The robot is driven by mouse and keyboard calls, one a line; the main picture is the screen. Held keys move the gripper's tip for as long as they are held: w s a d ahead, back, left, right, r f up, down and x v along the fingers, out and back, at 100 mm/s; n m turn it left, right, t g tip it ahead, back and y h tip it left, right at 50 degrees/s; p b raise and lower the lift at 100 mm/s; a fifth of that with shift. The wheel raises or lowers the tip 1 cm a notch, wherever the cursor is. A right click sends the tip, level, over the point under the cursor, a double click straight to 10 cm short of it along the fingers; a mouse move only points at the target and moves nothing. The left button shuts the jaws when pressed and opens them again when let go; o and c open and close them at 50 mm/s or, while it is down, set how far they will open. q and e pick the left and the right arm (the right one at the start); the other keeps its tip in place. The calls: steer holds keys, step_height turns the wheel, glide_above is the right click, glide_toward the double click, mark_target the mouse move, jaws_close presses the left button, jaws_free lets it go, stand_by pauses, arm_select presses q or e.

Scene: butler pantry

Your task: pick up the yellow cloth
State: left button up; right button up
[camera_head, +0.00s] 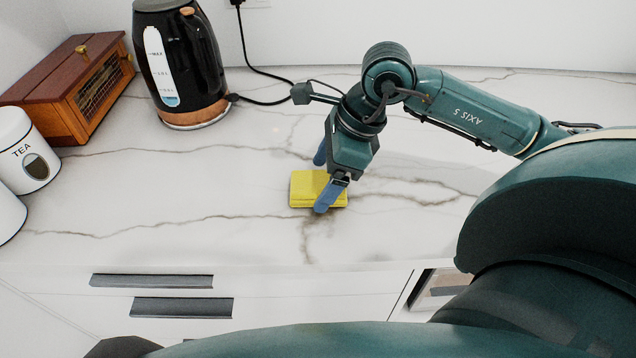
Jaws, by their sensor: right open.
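The yellow cloth (304,187) lies folded in a flat, thick rectangle on the white marble countertop (210,240). My right gripper (322,183) is over the cloth, pointing down, with its blue fingers apart. One finger is at the cloth's near side and overlaps it in the picture; the other is at its far edge. I cannot tell whether the fingers touch the cloth. The gripper hides part of the cloth's far right side. My left gripper does not show.
A black kettle (195,70) with a cord stands at the back left. A wooden box (70,85) and a white tea canister (25,155) stand at the left. Drawers with dark handles (180,307) are below the counter's front edge. The counter left of the cloth is clear.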

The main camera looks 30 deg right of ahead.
steer(key=shift+w+a+f, duration=0.1)
steer(key=shift+a+f, duration=0.1)
steer(key=shift+f, duration=0.45)
steer(key=shift+f+b, duration=0.25)
steer(key=shift+b, duration=0.2)
stand_by(0.3)
steer(key=c, duration=1.1)
